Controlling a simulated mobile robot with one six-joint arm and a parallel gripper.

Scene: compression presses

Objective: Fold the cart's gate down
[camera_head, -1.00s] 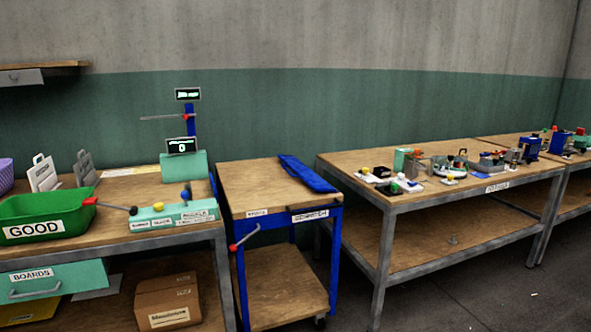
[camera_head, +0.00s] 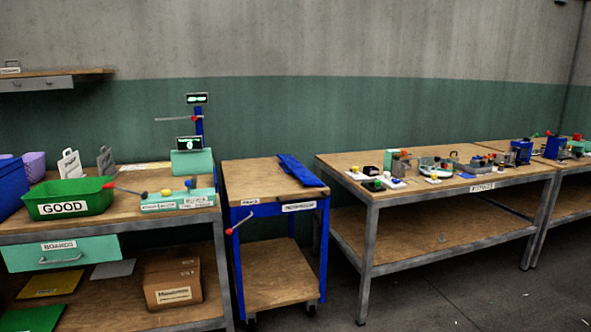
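The cart (camera_head: 262,176) is blue with a wooden top and a wooden lower shelf, standing between the left bench and the right bench. A flat blue panel (camera_head: 300,171), which looks like the gate, lies along the right side of its top; whether it is folded fully flat I cannot tell. A lever with a red knob (camera_head: 229,231) sticks out at the cart's front left, below two white labels. My gripper is not in view.
The right bench (camera_head: 441,187) carries several small fixtures. A cardboard box (camera_head: 172,284) sits on the left lower shelf. Grey floor (camera_head: 440,300) is clear in front at right.

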